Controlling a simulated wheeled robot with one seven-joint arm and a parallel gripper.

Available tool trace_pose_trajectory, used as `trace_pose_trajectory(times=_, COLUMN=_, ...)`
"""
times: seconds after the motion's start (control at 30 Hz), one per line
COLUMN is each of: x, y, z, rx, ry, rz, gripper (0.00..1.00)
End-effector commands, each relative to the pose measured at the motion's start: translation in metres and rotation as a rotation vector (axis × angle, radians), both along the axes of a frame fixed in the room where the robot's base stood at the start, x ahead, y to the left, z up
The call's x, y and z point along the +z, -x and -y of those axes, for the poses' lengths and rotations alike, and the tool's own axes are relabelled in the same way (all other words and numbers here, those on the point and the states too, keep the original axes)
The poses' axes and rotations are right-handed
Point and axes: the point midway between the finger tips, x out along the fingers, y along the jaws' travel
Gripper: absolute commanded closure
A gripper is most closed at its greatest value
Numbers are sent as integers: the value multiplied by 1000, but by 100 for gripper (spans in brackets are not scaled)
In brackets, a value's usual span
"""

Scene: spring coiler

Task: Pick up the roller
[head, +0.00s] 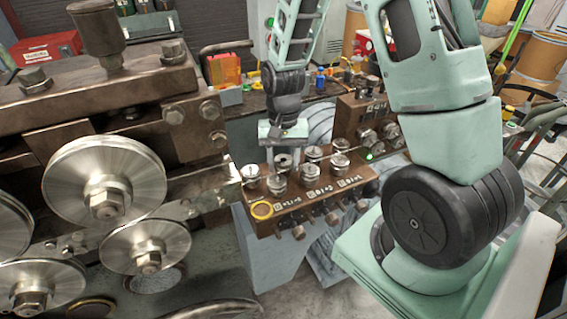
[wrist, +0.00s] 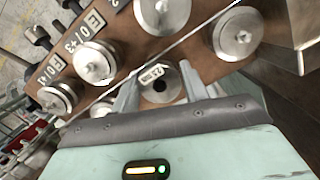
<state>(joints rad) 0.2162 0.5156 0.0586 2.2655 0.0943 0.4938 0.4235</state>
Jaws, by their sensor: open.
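Several metal rollers sit on a brown plate (head: 300,205) in the head view. My gripper (head: 283,147) points down over the plate's far left part, above a roller (head: 283,161). In the wrist view my gripper (wrist: 160,74) is open, its two fingers apart. A round metal roller (wrist: 160,93) with a dark centre shows between and below the fingers, next to a small white label. I cannot tell whether the fingers touch it. Other rollers (wrist: 94,61) and (wrist: 238,35) stand close by on the plate. Which roller the task means is not marked.
A wire (wrist: 205,33) runs across the plate close to the fingers. A large machine with big wheels (head: 103,180) fills the left. Knobs (head: 331,217) line the plate's front edge. Another brown block (head: 362,118) stands behind right.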

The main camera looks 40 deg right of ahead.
Motion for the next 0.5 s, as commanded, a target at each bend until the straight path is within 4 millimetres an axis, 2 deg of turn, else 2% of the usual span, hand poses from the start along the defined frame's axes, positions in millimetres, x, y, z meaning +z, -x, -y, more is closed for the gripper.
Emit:
trace_pose_trajectory(times=0.2, x=-1, y=0, z=0, rx=0, ry=0, rz=0, gripper=56)
trace_pose_trajectory(times=0.23, x=-1, y=0, z=0, rx=0, ry=0, rz=0, gripper=59)
trace_pose_trajectory(times=0.37, x=-1, y=0, z=0, rx=0, ry=0, rz=0, gripper=95)
trace_pose_trajectory(times=0.5, x=-1, y=0, z=0, rx=0, ry=1, rz=1, gripper=97)
